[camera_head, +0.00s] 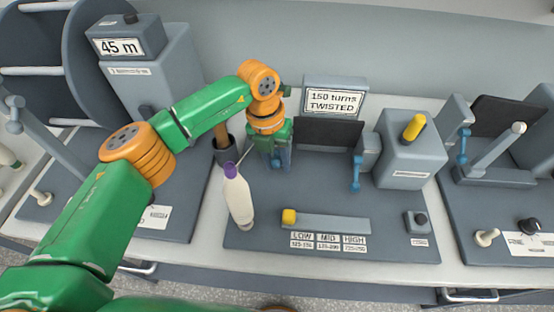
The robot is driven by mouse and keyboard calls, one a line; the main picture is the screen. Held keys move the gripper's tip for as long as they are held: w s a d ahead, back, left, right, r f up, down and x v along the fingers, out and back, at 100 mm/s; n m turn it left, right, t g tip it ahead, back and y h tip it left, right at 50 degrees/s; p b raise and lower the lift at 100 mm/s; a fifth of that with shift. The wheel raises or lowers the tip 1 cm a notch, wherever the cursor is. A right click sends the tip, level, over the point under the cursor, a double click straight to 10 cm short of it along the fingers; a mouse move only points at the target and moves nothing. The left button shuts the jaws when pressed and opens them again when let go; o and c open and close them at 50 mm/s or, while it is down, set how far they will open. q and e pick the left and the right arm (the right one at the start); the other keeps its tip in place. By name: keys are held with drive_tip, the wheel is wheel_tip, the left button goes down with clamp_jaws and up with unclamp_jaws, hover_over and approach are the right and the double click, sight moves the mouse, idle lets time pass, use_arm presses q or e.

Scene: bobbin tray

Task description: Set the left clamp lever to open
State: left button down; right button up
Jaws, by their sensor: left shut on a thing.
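The tester with the "150 turns TWISTED" display (333,98) stands in the middle of the bench. My left arm comes in from the left, and its gripper (281,162) points down at the tester's left side. It is shut at the place of the left clamp lever, which it mostly hides. I cannot make out the lever's exact position. The right clamp (366,152) is in plain view, with its blue lever (356,172) hanging down. My right gripper is not in view.
A yellow-knobbed slider (289,216) lies in front. A grey motor box with a yellow knob (410,150) is at right. Other machines stand on both sides.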

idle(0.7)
use_arm(q)
drive_tip(key=f+t+b, duration=0.1)
drive_tip(key=b, duration=0.1)
drive_tip(key=f+t+b, duration=0.1)
drive_tip(key=b, duration=0.2)
drive_tip(key=shift+s, duration=0.3)
drive_tip(key=shift+s+r+t+b, duration=0.1)
drive_tip(key=shift+t+b, duration=0.2)
drive_tip(key=shift+b, duration=0.1)
drive_tip(key=shift+r, duration=0.2)
drive_tip(key=c, duration=0.5)
unclamp_jaws()
drive_tip(key=shift+c, duration=0.2)
